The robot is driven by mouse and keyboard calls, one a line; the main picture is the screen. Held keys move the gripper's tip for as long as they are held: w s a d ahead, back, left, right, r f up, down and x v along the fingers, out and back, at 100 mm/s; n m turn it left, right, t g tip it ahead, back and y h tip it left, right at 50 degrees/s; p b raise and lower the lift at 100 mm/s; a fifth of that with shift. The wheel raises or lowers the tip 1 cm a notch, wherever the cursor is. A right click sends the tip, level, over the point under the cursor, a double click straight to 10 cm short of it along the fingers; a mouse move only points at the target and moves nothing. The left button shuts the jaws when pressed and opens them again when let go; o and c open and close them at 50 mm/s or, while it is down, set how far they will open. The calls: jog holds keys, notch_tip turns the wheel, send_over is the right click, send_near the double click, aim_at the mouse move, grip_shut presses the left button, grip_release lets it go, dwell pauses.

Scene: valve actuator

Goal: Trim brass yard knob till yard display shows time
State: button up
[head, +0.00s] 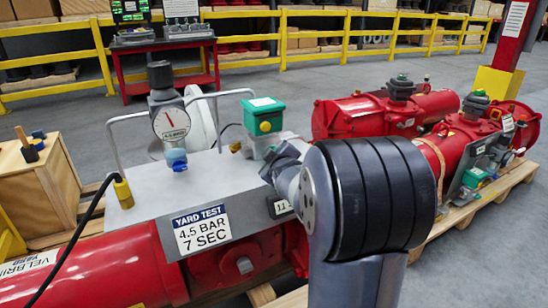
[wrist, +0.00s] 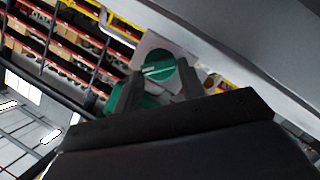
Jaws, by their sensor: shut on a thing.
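My gripper (wrist: 158,88) has its two dark fingers around something in the wrist view. A green round shape with a pale line shows between and beyond them. In the head view my arm covers most of the gripper, and the brass yard knob cannot be made out at the fingertips. The yard display (head: 282,207) is a small dark panel on the front of the grey actuator housing (head: 140,207). My arm covers its right part; only a first "11" seems to show. The sign (head: 201,229) beside it reads "YARD TEST 4.5 BAR 7 SEC".
A pressure gauge (head: 171,123) stands on the housing, left of a green box (head: 263,115) with a yellow front fitting. Metal tube handles rise nearby. A black cable (head: 88,210) hangs at left. Red actuators (head: 375,114) on a pallet stand at right. Open floor lies behind.

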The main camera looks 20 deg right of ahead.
jog(key=o, duration=1)
jog(key=shift+s, duration=0.15)
jog(key=p+v, duration=0.2)
jog(key=v, duration=0.7)
jog(key=shift+v, duration=0.8)
